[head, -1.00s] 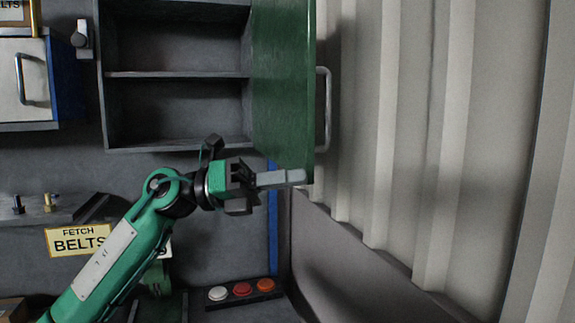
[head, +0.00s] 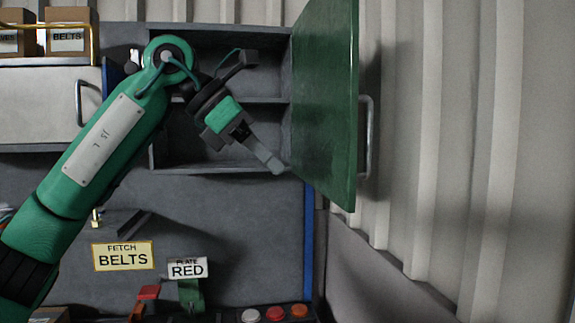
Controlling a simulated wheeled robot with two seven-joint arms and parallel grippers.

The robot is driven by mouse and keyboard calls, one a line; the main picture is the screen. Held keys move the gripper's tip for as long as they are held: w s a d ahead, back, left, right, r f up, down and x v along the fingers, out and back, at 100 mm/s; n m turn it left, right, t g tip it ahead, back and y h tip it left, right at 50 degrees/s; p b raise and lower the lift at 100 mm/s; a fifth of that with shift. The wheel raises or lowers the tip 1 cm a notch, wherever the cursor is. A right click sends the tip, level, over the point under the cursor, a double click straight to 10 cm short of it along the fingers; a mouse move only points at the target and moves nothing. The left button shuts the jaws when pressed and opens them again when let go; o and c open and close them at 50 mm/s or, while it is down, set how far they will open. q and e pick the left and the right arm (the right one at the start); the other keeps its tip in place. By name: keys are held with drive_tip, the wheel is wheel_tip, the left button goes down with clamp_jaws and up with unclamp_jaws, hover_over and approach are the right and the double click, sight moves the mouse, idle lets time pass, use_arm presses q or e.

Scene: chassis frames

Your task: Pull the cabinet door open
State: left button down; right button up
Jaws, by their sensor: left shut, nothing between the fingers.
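The green cabinet door (head: 325,105) stands wide open in the head view, hinged at the cabinet's right side and swung out towards me. Its metal handle (head: 368,138) is on the far right face, beside the ribbed wall. The grey cabinet (head: 262,135) shows an open, empty-looking inside with a shelf, partly hidden by my arm. My left gripper (head: 277,166) is shut and empty in front of the cabinet's lower right, just left of the door's inner face. I cannot tell whether its tips touch the door. My right gripper is not in view.
A ribbed pale wall (head: 450,150) stands close to the right of the door. A white-fronted cabinet (head: 45,105) with boxes on top is at the left. Below are a "FETCH BELTS" sign (head: 123,256), a "PLATE RED" sign (head: 187,268) and a row of buttons (head: 274,313).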

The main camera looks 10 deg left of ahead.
sight(346, 210)
use_arm(q)
drive_tip(key=shift+w+d+f+p, duration=0.5)
drive_tip(key=shift+d+f+p, duration=0.35)
drive_tip(key=shift+d, duration=0.75)
drive_tip(key=shift+w+d+f+p, duration=0.6)
drive_tip(key=shift+d+f, duration=0.45)
drive_tip(key=shift+d, duration=0.5)
drive_tip(key=shift+w+d+f+p, duration=0.45)
drive_tip(key=shift+d+f+p, duration=0.4)
drive_tip(key=shift+d, duration=0.75)
drive_tip(key=shift+f, duration=0.15)
drive_tip(key=w+d+n+t+y+b, duration=0.1)
drive_tip(key=w+d+n+t, duration=0.1)
drive_tip(key=d, duration=0.8)
drive_tip(key=shift+w+d+n, duration=0.25)
drive_tip(key=shift+w+n, duration=0.25)
drive_tip(key=shift+w, duration=0.4)
drive_tip(key=shift+a+b, duration=0.1)
drive_tip(key=shift+b, duration=0.2)
